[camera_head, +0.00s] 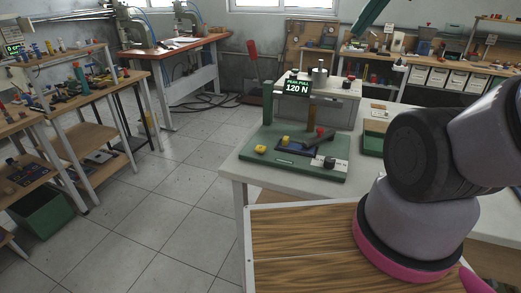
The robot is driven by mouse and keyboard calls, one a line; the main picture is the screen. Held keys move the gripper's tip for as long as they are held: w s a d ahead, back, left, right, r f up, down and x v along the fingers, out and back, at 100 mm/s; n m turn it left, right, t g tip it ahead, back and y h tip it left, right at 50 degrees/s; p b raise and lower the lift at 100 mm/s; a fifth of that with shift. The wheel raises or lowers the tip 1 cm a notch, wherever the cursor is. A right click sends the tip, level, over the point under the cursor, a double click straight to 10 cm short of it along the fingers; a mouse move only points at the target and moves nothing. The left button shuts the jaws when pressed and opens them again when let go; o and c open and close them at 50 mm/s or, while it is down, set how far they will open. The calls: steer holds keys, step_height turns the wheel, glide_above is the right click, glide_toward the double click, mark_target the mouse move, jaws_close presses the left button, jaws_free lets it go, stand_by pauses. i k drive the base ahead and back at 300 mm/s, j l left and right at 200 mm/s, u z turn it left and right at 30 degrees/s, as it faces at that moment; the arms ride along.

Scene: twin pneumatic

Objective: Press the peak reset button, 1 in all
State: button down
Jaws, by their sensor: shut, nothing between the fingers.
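A pull tester with a green base plate (288,169) stands on the pale table ahead. Its dark display (297,87) reads "PEAK PULL" and "120 N" in light letters. On the base I see a yellow part (261,149) at the left, another yellow part (286,140) near the middle, a red-topped part (320,131) and a dark round part (329,162) by a white label. The label is too small to read, so I cannot tell which part is the peak reset button. My gripper is not in view; only lower links of my arm show at right.
The pale table (232,161) has a grey-white box (345,112) behind the tester and a green tray (374,140) to its right. My arm hides the table's right part. Shelving with loose parts (72,57) stands at left. The tiled floor (160,210) between is clear.

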mark_target(259, 149)
steer(key=k+u, duration=0.45)
steer(key=k+j+u, duration=0.1)
steer(key=k+u, duration=0.2)
steer(key=u, duration=0.15)
